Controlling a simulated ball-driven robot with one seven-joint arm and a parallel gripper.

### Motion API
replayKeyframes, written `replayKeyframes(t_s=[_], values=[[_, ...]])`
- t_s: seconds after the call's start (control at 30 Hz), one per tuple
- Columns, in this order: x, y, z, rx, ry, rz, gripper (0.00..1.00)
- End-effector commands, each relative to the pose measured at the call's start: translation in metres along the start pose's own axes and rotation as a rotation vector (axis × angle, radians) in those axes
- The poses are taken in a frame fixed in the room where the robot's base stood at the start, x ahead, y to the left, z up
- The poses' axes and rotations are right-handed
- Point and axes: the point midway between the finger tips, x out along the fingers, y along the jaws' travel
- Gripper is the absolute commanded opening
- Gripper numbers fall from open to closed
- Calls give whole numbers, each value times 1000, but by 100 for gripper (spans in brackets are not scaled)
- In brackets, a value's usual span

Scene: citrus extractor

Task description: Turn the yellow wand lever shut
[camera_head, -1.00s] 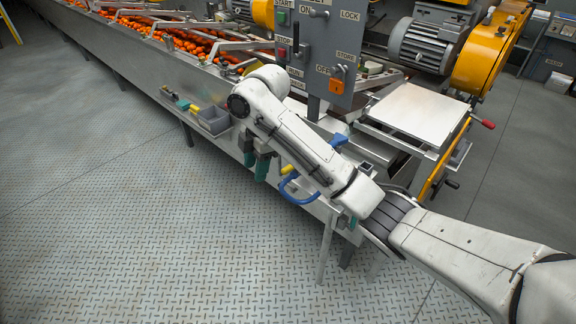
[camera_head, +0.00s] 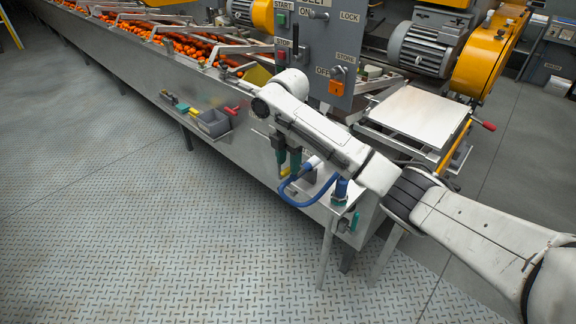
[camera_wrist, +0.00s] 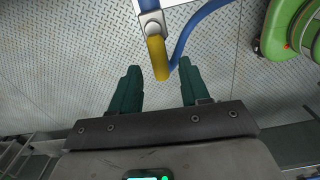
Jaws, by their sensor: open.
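The yellow wand lever (camera_wrist: 157,58) shows in the wrist view, pivoted on a grey metal fitting (camera_wrist: 151,24) at the end of the blue wand (camera_wrist: 148,5). Its free end points down toward my palm. My gripper (camera_wrist: 160,67) is open, with one dark green finger on each side of the lever in the picture. Gaps show on both sides; I cannot tell the depth between lever and fingers. In the head view my gripper (camera_head: 286,160) hangs by the machine's front side, left of the white bench.
A blue hose (camera_head: 296,203) loops from the small white bench (camera_head: 328,207); it also curves past my right finger in the wrist view (camera_wrist: 193,33). A green rounded part (camera_wrist: 285,28) is at upper right there. The front floor is clear.

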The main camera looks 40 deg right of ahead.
Motion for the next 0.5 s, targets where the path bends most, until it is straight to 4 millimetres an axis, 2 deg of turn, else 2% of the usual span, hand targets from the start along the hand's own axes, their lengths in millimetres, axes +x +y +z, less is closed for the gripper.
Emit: replayKeyframes(t_s=[0.2, 0.5], values=[[20, 0, 0, 0, 0, 0, 46], [22, 0, 0, -1, 0, 0, 46]])
